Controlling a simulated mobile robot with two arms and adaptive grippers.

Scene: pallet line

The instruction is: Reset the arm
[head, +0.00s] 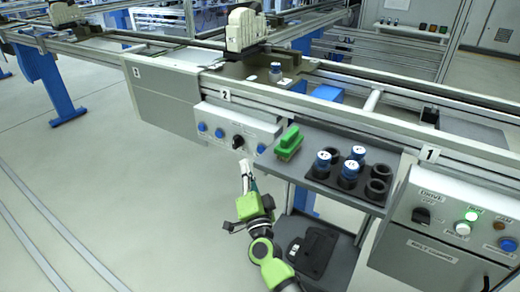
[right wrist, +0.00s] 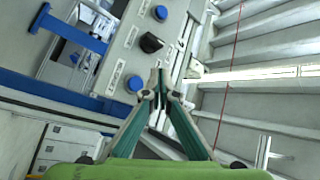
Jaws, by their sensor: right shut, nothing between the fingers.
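My right gripper (head: 245,168) is shut and empty, in front of and below the station 2 control panel (head: 222,125). The panel carries blue buttons and a black knob (head: 238,141). In the right wrist view the fingertips of my right gripper (right wrist: 161,78) meet in a point. The panel's black knob (right wrist: 151,43) shows just beyond them, with a blue button (right wrist: 135,84) to the left. I cannot tell the exact gap to the panel. My left gripper is not in view.
A station 1 control box (head: 447,215) with a lit green button stands at the right. Open floor (head: 130,200) lies left.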

